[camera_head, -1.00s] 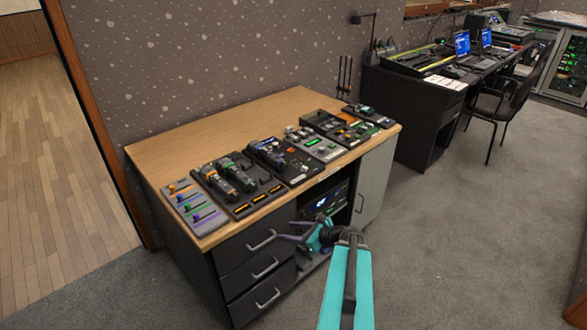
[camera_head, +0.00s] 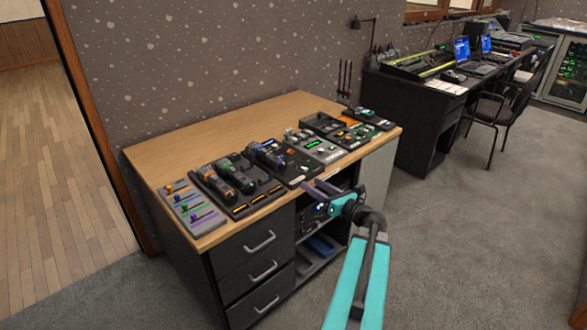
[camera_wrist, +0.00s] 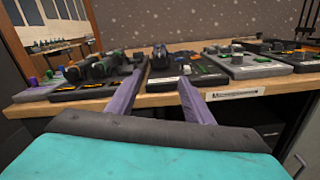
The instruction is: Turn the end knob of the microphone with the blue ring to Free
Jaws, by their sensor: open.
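A dark microphone with a blue ring (camera_head: 268,152) lies on a black panel (camera_head: 300,172) near the middle of the desk. It shows nearly end-on in the wrist view (camera_wrist: 159,58), between and beyond my fingertips. Its knob's setting is too small to read. Two similar microphones, one with an orange ring (camera_head: 227,180) and one with a green ring (camera_head: 240,166), lie to its left on another black panel. My gripper (camera_head: 314,188) is open and empty, with purple fingers, just in front of the desk's front edge. It does not touch the microphone.
A grey fader panel (camera_head: 192,205) lies at the desk's left end. Several control boxes (camera_head: 322,150) stand to the right of the blue-ring microphone. The wooden desk top (camera_head: 220,133) is clear behind them. The drawers and open shelf are below the edge.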

